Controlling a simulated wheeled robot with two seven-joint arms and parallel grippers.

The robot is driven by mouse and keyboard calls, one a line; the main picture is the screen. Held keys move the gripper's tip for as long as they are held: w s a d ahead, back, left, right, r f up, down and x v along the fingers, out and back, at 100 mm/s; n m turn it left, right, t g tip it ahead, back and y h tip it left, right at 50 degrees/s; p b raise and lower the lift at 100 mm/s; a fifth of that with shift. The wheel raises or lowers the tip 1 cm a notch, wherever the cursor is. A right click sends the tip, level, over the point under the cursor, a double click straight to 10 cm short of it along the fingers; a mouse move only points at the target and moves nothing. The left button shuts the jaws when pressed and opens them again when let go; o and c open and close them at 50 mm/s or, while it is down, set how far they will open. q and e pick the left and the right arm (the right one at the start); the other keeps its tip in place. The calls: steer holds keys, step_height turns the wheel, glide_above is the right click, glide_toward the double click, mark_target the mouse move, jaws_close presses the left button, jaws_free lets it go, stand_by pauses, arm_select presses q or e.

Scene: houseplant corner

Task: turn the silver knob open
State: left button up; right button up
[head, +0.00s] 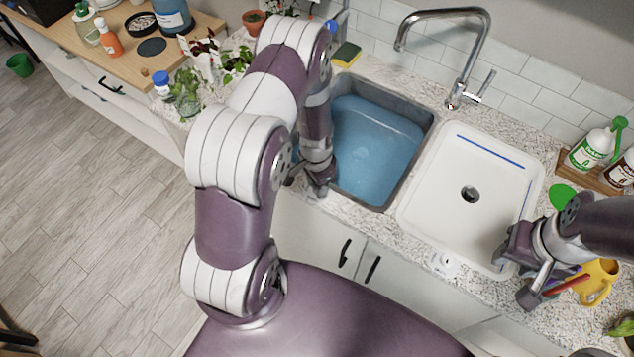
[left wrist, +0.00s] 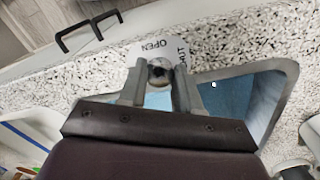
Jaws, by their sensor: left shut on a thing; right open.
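The silver knob (left wrist: 159,77) shows in the left wrist view on the speckled counter beside the water-filled sink basin. A white label (left wrist: 147,50) with the word OPEN and a second, partly hidden word lies around it. My left gripper (left wrist: 160,70) is shut on the knob, with one finger on each side. In the head view my left gripper (head: 318,188) is at the front edge of the left basin (head: 376,150), and it hides the knob there. My right gripper (head: 515,275) is open near the front right corner of the white basin.
A white basin (head: 480,185) with a drain stands right of the filled one, below a chrome faucet (head: 470,50). Another small white fixture (head: 443,263) sits on the counter in front. A yellow watering can (head: 597,280) is beside my right gripper. Bottles (head: 590,148) stand far right.

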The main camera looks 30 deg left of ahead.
arm_select(q)
steer(key=shift+w+r, duration=0.1)
steer(key=shift+w, duration=0.05)
steer(key=o, duration=1.1)
steer(key=shift+c, duration=0.2)
step_height(320, 180, up, 13)
steer(key=b, duration=0.2)
steer(key=shift+a+f, duration=0.2)
